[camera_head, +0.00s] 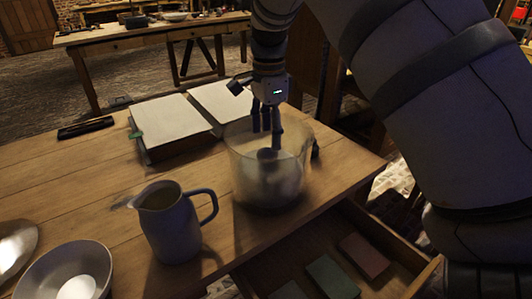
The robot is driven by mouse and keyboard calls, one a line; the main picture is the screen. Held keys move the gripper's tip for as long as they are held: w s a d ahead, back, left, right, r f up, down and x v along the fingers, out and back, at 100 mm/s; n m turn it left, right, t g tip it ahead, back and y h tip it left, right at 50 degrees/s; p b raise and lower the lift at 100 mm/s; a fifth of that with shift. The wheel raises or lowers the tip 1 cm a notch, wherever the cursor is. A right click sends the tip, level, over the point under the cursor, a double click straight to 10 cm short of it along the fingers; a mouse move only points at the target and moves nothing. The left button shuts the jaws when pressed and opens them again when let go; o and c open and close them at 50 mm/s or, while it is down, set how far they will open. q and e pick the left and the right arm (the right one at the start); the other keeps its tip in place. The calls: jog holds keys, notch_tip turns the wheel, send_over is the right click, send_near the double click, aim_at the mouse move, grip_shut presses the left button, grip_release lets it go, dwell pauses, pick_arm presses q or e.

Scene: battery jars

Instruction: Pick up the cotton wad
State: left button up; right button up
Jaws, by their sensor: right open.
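My right gripper (266,130) points straight down with its fingers at the mouth of a clear glass jar (240,160) on the table. Its fingers are apart, and I see nothing held between them. A pale, blurred mass (272,187) shows through the lower part of the jar, below the fingertips. It may be the cotton wad, but the glass and blur keep me from telling. A small dark rounded shape shows above it, near the fingertips. My left gripper is out of view.
A grey pitcher (172,226) stands left of the jar. A bowl (62,274) and a metal dish (16,245) are at the lower left. An open book (172,122) lies behind. An open drawer (390,232) holds several coloured blocks.

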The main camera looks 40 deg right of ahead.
aim_at(268, 149)
notch_tip(268, 149, down, 5)
jog(key=shift+f, duration=0.15)
jog(key=c, duration=0.9)
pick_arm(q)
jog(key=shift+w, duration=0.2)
pick_arm(e)
jog(key=shift+o, duration=0.2)
jog(key=shift+r, duration=0.6)
jog(key=r, duration=0.2)
jog(key=s+r, duration=0.1)
jog(key=r, duration=0.1)
jog(key=shift+a+p, duration=0.3)
jog(key=shift+p, duration=0.1)
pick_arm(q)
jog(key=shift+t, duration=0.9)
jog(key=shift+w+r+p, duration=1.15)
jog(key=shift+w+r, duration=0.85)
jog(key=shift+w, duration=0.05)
pick_arm(e)
jog(key=s+a+r, duration=0.4)
jog(key=s+r, duration=0.4)
jog(key=s, duration=0.4)
jog(key=shift+a, duration=0.2)
